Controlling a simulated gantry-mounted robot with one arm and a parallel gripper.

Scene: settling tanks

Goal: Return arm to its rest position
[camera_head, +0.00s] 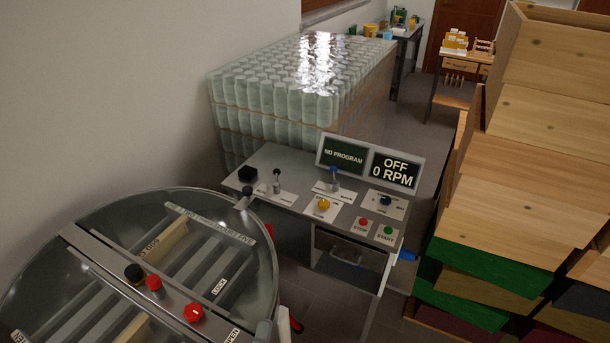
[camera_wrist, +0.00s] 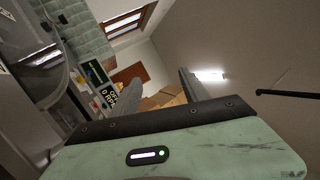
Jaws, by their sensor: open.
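My gripper (camera_wrist: 159,77) shows in the wrist view, with its two grey fingers apart and nothing between them. Its pale green housing (camera_wrist: 190,150) carries a small lit indicator and fills the bottom of that view. The fingers point towards a far door and wooden boxes, with the ceiling or wall around them. The wrist picture is strongly tilted. The arm and gripper do not show in the head view.
A round drum machine (camera_head: 150,222) with a clear lid stands at lower left. A control panel (camera_head: 310,195) reads "NO PROGRAM" and "OFF 0 RPM". Wrapped jar stacks (camera_head: 300,85) stand behind it. Stacked wooden boxes (camera_head: 535,130) rise at right. Open floor (camera_head: 432,120) lies between.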

